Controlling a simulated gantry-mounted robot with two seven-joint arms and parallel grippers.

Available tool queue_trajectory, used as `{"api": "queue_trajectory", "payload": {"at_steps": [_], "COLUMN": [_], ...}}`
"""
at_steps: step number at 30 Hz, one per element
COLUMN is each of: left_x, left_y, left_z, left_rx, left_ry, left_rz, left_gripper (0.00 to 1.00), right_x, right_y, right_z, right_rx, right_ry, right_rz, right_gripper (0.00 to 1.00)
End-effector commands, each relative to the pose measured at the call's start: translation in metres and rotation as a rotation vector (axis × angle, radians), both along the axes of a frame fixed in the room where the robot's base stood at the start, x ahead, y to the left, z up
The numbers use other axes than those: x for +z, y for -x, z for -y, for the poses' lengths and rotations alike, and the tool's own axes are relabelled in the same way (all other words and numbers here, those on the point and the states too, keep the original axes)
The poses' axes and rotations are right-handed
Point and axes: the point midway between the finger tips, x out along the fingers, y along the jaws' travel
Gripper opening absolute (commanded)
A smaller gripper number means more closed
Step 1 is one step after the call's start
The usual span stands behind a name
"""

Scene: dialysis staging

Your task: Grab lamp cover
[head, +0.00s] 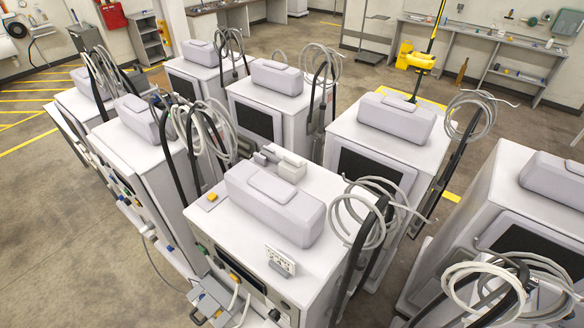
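A small amber block (212,197) sits on the top left corner of the nearest middle white machine (225,222). It looks like a lamp cover, but it is too small to tell for sure. A white blocky part (290,169) lies on the same top, behind the big grey rounded box (275,203). A small printed sign (281,260) stands at the top's front edge. Neither of my grippers shows in the head view.
Several similar machines stand close around, with hanging hose coils (375,215) and dark poles between them. A yellow mop bucket (421,62) stands behind, near a grey workbench (490,50). Open floor (45,215) lies at the left.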

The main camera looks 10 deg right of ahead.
Motion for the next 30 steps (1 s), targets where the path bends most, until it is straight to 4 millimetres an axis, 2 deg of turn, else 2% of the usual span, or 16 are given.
{"api": "queue_trajectory", "payload": {"at_steps": [9,20,30], "left_x": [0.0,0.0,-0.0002], "left_y": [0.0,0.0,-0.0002], "left_z": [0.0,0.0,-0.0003], "left_rx": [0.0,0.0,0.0], "left_ry": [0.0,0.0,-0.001], "left_rz": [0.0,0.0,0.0], "left_gripper": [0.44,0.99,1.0], "right_x": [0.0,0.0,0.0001], "right_y": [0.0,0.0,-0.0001], "right_z": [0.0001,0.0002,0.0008], "right_rx": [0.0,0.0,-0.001], "right_ry": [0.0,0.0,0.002], "right_rz": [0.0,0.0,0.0], "right_gripper": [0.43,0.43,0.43]}}
